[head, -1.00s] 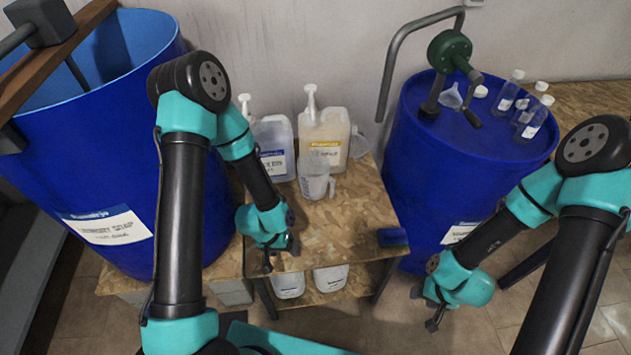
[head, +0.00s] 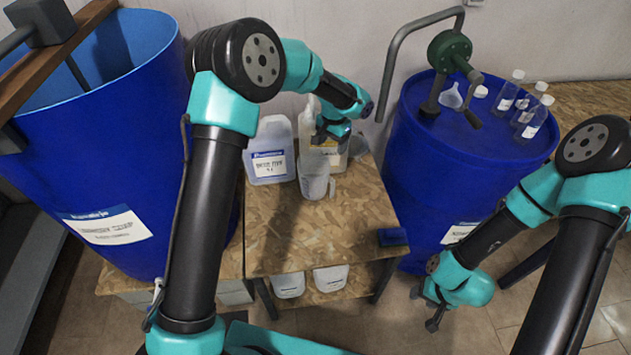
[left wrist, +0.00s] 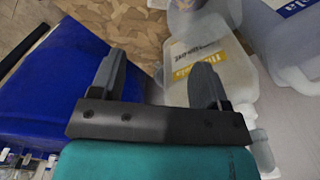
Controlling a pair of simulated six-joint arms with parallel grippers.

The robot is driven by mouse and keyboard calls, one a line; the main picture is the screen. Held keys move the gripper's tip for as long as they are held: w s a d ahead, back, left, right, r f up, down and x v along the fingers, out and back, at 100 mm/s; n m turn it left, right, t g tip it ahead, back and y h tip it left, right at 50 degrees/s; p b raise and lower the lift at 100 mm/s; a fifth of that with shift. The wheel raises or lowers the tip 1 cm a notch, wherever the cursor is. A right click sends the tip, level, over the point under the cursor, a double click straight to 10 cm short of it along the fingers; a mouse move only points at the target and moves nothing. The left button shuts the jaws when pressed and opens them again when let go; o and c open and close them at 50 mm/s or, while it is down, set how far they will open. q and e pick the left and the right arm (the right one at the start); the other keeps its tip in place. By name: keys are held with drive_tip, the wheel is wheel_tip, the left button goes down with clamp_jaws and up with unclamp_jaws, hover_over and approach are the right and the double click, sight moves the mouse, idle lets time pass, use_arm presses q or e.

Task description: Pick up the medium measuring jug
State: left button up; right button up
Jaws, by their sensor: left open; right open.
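A clear measuring jug (head: 314,181) stands upright on the wooden shelf top, in front of the yellow-labelled container (head: 333,153). A second clear jug (head: 357,144) shows partly behind that container's right side; I cannot tell which is the medium one. My left gripper (head: 326,133) is open and empty, pointing down above the yellow-labelled container. In the left wrist view its open fingers (left wrist: 157,76) have the yellow-labelled container (left wrist: 208,66) behind the right finger. My right gripper (head: 424,309) is open and empty, low at the right, away from the jugs.
A blue-labelled container (head: 268,152) stands left of the front jug. Large blue drums (head: 70,190) (head: 425,170) flank the shelf. The right drum carries a green pump (head: 450,52) and small bottles (head: 530,118). The shelf's front is clear.

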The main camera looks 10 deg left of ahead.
sight(331, 178)
use_arm(q)
drive_tip(key=shift+f, duration=0.1)
wheel_tip(331, 178, down, 12)
drive_tip(key=shift+f, duration=0.1)
idle(0.5)
drive_tip(key=shift+s+d+f, duration=0.1)
drive_tip(key=shift+d+f, duration=0.05)
drive_tip(key=shift+f, duration=2.45)
drive_tip(key=c, duration=1.2)
